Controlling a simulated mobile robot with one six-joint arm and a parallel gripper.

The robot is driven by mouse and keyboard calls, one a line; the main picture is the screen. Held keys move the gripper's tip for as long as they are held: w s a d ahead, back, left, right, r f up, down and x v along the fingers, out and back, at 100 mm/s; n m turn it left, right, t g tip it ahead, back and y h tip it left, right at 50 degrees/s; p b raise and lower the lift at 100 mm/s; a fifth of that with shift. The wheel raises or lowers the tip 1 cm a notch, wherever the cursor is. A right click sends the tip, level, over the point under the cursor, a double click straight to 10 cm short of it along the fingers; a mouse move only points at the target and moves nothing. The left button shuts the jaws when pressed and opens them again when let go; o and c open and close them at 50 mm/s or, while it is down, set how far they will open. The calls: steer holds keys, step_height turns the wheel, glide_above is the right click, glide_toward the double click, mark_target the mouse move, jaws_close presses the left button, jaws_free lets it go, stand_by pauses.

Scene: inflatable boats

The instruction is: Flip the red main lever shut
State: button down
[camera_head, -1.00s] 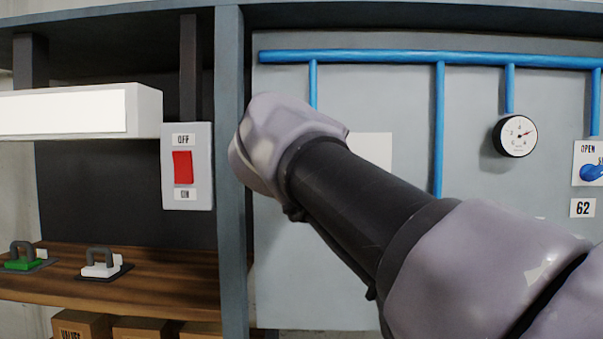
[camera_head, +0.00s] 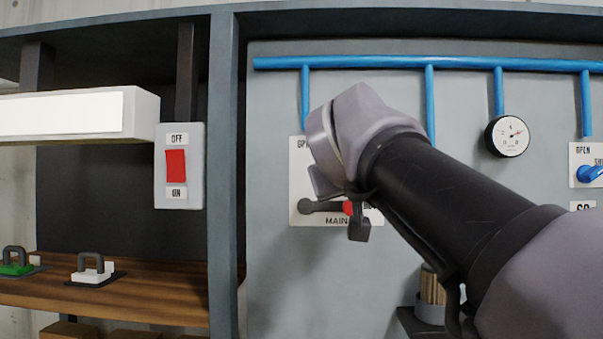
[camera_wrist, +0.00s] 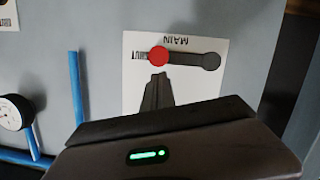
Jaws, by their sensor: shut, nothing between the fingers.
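The main lever (camera_head: 328,207) is a dark grey handle with a red knob, on a white plate (camera_head: 299,178) marked MAIN. It lies horizontal, its red end to the right. The wrist view shows the plate upside down; there the red knob (camera_wrist: 158,56) lies beside the SHUT label and the grey pivot (camera_wrist: 210,62) is to the right. My gripper (camera_wrist: 160,76) has its dark fingers together and empty, tips just short of the red knob in the picture. I cannot tell whether they touch it. In the head view my wrist hides much of the plate.
Blue pipes (camera_head: 430,110) and a round gauge (camera_head: 507,136) are on the panel. A blue valve handle (camera_head: 592,174) is at the right. A red OFF/ON switch (camera_head: 176,166) hangs left of the grey post (camera_head: 224,170). A ribbed cylinder (camera_head: 432,288) stands below the arm.

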steer(key=shift+f, duration=0.45)
stand_by(0.4)
